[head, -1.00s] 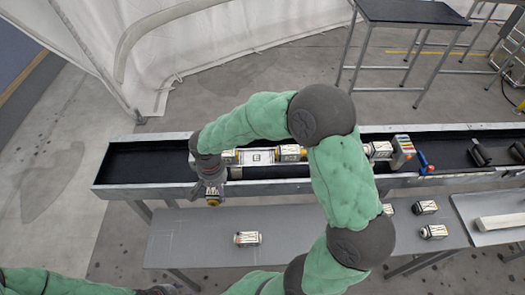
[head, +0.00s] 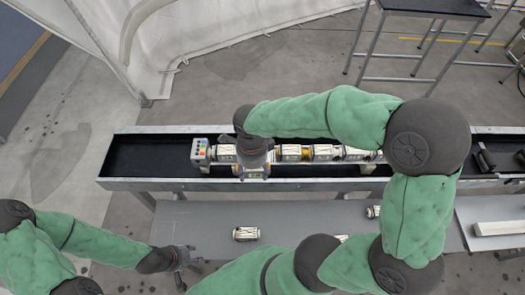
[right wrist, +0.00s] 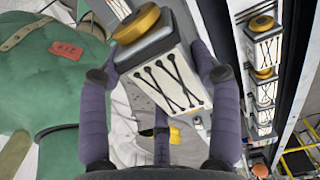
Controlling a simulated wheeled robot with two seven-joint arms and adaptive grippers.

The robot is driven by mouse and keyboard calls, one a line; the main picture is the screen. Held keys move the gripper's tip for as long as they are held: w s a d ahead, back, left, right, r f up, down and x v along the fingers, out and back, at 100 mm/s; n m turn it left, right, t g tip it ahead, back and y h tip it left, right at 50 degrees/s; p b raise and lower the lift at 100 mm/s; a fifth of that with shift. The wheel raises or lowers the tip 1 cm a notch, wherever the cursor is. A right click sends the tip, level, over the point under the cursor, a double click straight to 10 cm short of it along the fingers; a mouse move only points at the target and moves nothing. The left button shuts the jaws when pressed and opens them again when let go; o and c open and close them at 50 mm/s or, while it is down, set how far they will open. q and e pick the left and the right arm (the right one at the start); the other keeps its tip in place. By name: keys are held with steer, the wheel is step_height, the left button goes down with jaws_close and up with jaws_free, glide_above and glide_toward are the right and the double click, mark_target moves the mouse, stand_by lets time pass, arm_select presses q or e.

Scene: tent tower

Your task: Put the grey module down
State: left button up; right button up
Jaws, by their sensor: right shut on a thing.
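The grey module, a pale block with black crossed lines, a grey collar and a gold cap, is held in my right gripper (head: 252,160). I cannot tell the module's height above the tray. My left gripper (head: 185,265) is low at the left, empty, and its fingers look apart.
A row of pale modules (head: 322,152) stands in the tray, with a block with coloured buttons (head: 200,152) at its left end. A loose module (head: 246,233) lies on the grey bench (head: 185,220) in front. The tray's left end is clear.

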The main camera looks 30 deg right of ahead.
steer(key=shift+d+r, duration=0.1)
steer(key=shift+d, duration=0.05)
steer(key=shift+m, duration=0.3)
steer(key=w+d+f, duration=0.2)
steer(key=w+f, duration=0.1)
steer(key=w+d+f, duration=0.3)
steer(key=w, duration=0.1)
steer(key=w+d+f, duration=0.2)
steer(key=w, duration=0.1)
steer(key=shift+w+d+f+b, duration=0.2)
steer(key=shift+w+f+b, duration=0.1)
steer(key=shift+f+b, duration=0.1)
steer(key=shift+w+d+f, duration=0.25)
steer(key=shift+w+f, duration=0.05)
steer(key=shift+f, duration=0.2)
steer(key=shift+w+f, duration=0.1)
steer(key=shift+f, duration=1.5)
